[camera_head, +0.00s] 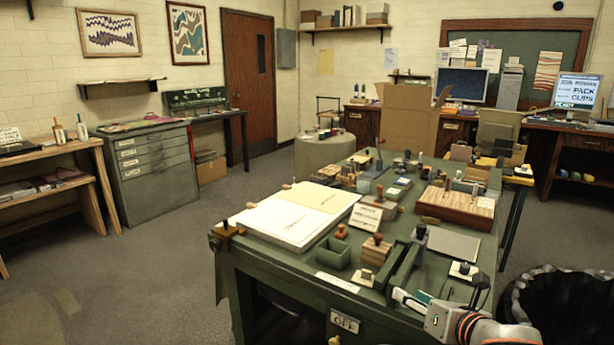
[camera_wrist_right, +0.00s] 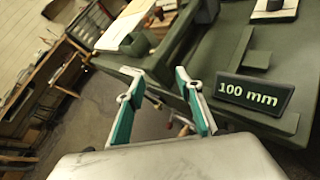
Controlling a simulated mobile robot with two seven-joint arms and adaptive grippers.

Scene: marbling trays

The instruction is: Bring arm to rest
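My right arm comes in from the bottom right of the head view. Its gripper (camera_head: 410,300) is over the near right edge of the green workbench (camera_head: 275,268), pointing left. In the right wrist view the two green-and-grey fingers of this gripper (camera_wrist_right: 159,73) stand apart with nothing between them. The bench edge and the floor show beyond them. My left arm and gripper are not in the head view.
Stamps, blocks and small boxes crowd the bench. White sheets (camera_head: 290,220) lie on its left part, and a wooden block rack (camera_head: 455,207) stands at right. A "100 mm" plate (camera_wrist_right: 252,94) is close to the right finger. A black-lined bin (camera_head: 560,305) stands at right. Floor at left is clear.

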